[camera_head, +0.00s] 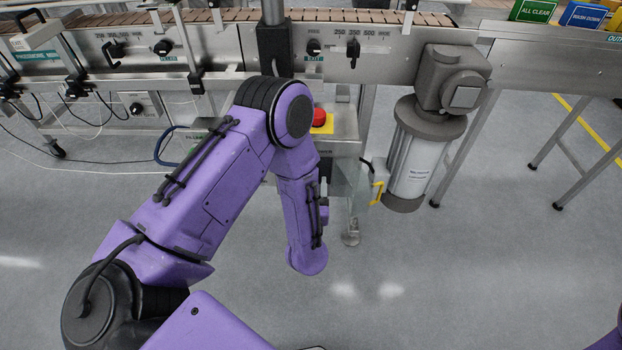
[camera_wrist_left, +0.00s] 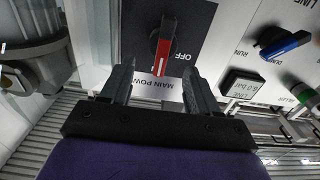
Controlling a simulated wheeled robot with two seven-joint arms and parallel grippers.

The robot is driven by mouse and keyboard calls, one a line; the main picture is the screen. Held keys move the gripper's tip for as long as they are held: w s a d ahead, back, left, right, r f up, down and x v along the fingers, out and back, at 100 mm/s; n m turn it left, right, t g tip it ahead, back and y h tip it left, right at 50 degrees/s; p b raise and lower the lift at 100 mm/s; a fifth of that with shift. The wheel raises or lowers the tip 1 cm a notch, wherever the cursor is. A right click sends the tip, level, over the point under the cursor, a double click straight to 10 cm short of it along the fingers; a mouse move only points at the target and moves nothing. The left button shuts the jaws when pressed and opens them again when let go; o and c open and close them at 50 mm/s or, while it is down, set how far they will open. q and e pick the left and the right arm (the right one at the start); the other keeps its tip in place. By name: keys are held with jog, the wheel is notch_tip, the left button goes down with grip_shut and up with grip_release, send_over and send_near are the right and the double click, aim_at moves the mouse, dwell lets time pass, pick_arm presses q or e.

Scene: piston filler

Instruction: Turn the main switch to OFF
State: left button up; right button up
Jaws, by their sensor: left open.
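The main switch (camera_wrist_left: 163,48) shows in the left wrist view as a red and black rotary handle on a dark plate, by the words MAIN POWER. The white line on its red end points down in the picture, towards those words. The OFF mark (camera_wrist_left: 184,56) is to the right of the handle. My left gripper (camera_wrist_left: 158,85) is open, its two fingers apart on either side below the handle, with nothing visible between them. Whether a finger touches the handle I cannot tell. I cannot make out the switch or the left gripper in the head view. My right gripper is out of view.
Beside the switch are a blue-handled selector (camera_wrist_left: 285,44), a square button (camera_wrist_left: 240,85) and a green control (camera_wrist_left: 300,93). In the head view, a red emergency button (camera_head: 319,117), a grey motor (camera_head: 415,160) and the conveyor (camera_head: 350,45) stand beyond my left arm. The floor in front is clear.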

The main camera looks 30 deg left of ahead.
pick_arm(q)
jog(key=x, duration=0.3)
jog(key=shift+w+a, duration=0.1)
jog(key=shift+w, duration=0.1)
jog(key=c, duration=1)
jog(key=shift+c, duration=0.2)
